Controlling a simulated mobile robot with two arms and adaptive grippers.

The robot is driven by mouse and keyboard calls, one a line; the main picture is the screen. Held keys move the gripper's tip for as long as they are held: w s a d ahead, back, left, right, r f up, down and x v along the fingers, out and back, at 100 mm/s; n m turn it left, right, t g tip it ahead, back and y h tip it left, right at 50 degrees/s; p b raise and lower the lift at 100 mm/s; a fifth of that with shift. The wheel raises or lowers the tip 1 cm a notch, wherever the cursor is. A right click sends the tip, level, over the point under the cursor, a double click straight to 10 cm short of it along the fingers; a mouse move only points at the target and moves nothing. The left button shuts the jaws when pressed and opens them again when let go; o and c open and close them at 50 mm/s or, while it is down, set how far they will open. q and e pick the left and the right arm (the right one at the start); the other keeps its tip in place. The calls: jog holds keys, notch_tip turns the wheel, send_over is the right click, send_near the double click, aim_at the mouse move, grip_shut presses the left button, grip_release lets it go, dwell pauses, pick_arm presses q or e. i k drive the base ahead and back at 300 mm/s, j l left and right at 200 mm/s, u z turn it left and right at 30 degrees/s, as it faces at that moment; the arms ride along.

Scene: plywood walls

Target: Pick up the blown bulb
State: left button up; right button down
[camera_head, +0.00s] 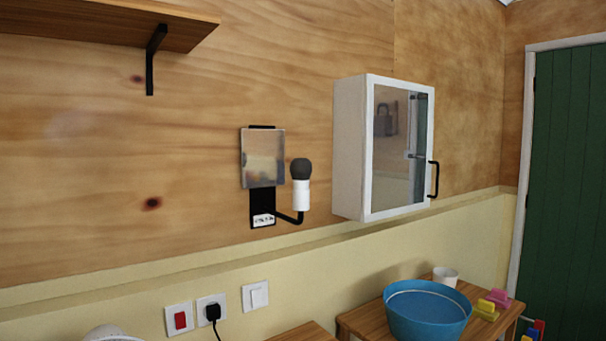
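A dark grey bulb (301,168) sits upright in a white socket (302,195) on a black wall lamp arm. The lamp's black backplate (262,204) is fixed to the plywood wall, with a small square mirror-like panel (263,158) at its top. Neither of my grippers shows in the head view.
A white mirrored cabinet (350,150) hangs right of the lamp. A wooden shelf (110,22) is at upper left. Below are switches and a plugged socket (212,309), and a wooden table (362,320) with a blue basin (427,312) and white cup (445,276). A green door (565,190) stands right.

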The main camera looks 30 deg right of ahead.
aim_at(300, 169)
jog(key=l+u, duration=0.3)
jog(key=l, duration=2.25)
jog(key=i, duration=0.05)
